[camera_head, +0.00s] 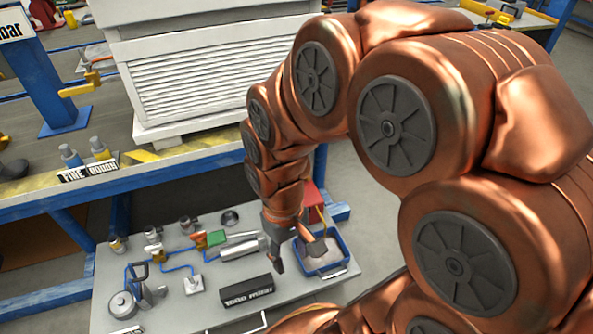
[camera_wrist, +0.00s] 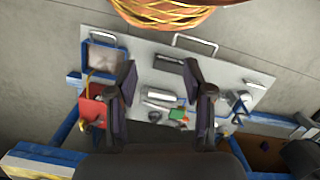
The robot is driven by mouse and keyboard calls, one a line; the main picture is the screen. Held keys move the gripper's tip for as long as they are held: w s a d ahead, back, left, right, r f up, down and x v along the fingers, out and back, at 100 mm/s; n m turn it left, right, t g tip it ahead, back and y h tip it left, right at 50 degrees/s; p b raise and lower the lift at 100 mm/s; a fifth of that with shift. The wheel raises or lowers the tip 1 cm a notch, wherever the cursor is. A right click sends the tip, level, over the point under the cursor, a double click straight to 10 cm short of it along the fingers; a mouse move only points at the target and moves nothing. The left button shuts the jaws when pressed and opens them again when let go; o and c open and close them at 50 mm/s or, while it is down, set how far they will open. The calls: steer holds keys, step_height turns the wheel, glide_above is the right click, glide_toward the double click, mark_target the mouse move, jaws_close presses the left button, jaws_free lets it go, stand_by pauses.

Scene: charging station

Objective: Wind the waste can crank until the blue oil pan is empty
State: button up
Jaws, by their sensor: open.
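The blue oil pan (camera_head: 342,246) sits at the right end of a low grey cart top, with a greyish content inside. In the wrist view the blue oil pan (camera_wrist: 87,62) is at the upper left. A red box-like thing, perhaps the waste can (camera_head: 313,196), stands behind the pan, partly hidden by my arm; it also shows in the wrist view (camera_wrist: 92,108). A thin yellow part lies beside it; I cannot tell whether it is the crank. My gripper (camera_head: 296,256) is open and empty above the cart, just left of the pan. It also shows in the wrist view (camera_wrist: 159,78).
The grey cart top (camera_head: 180,312) carries a black labelled block (camera_head: 247,290), a metal cylinder (camera_head: 241,247), and green and orange valve parts (camera_head: 208,240) with blue lines. A blue-framed workbench with a white louvred box (camera_head: 205,85) stands behind. Grey floor is free at right.

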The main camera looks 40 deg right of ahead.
steer(key=w+d+f+t, duration=0.3)
steer(key=w+d+f, duration=0.15)
steer(key=w, duration=0.35)
steer(key=w+d+f+t+b, duration=0.1)
steer(key=w+d+f+t, duration=0.2)
steer(key=w+f, duration=0.45)
steer(key=w+d+f+t, duration=0.2)
steer(key=w+d+f, duration=0.2)
steer(key=w, duration=0.6)
steer(key=w+d+f+m+t+h, duration=0.1)
steer(key=d+t, duration=0.1)
steer(key=d, duration=0.3)
steer(key=w+d+f+m+t+h, duration=0.1)
steer(key=w+d+f+t, duration=0.1)
steer(key=d, duration=0.3)
steer(key=w+d+f+m+t+h+b, duration=0.1)
steer(key=d+f+t, duration=0.1)
steer(key=d, duration=0.3)
steer(key=shift+w+t, duration=0.35)
steer(key=shift+t, duration=0.05)
steer(key=shift+b+x, duration=1.05)
steer(key=shift+x, duration=2.8)
steer(key=shift+r, duration=0.1)
steer(key=shift+c, duration=0.3)
jaws_close()
